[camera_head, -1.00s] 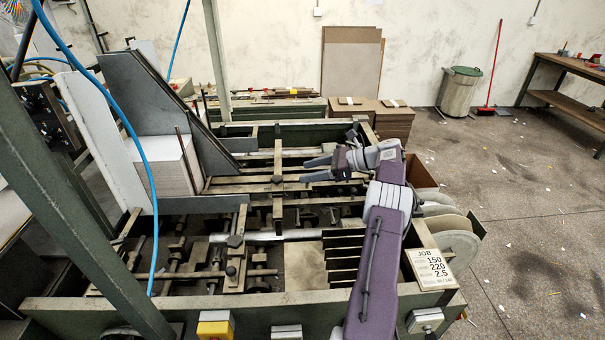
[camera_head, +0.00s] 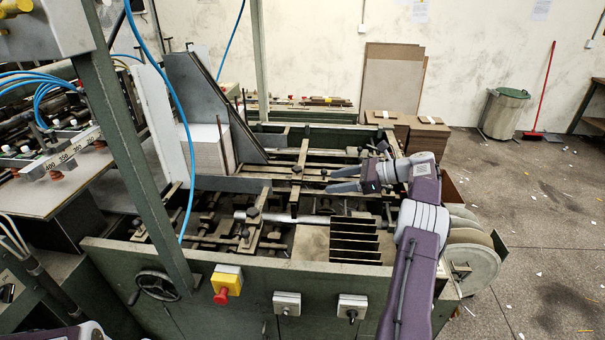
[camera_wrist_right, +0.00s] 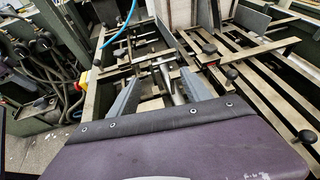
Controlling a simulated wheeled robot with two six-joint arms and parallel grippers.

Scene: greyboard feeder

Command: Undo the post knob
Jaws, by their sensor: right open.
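Several black knobs stand on the bars of the green feeder (camera_head: 200,255). One knob (camera_head: 296,169) is on the long crossbar, left of my right gripper (camera_head: 330,181). Another knob (camera_head: 253,212) is on a nearer bracket. I cannot tell which is the post knob. My right gripper is open and empty over the feeder bars, its fingers pointing left in the head view and apart from the knobs. In the right wrist view its fingers (camera_wrist_right: 163,76) spread above a bright metal rod (camera_wrist_right: 167,82), with dark knobs (camera_wrist_right: 209,47) to the right. My left gripper is out of view.
A stack of greyboard (camera_head: 208,150) stands against the sloped metal guide (camera_head: 232,105). A green frame post (camera_head: 135,150) and a blue hose (camera_head: 187,150) cross the left side. A yellow box with a red button (camera_head: 226,281) and a handwheel (camera_head: 158,286) are on the front panel.

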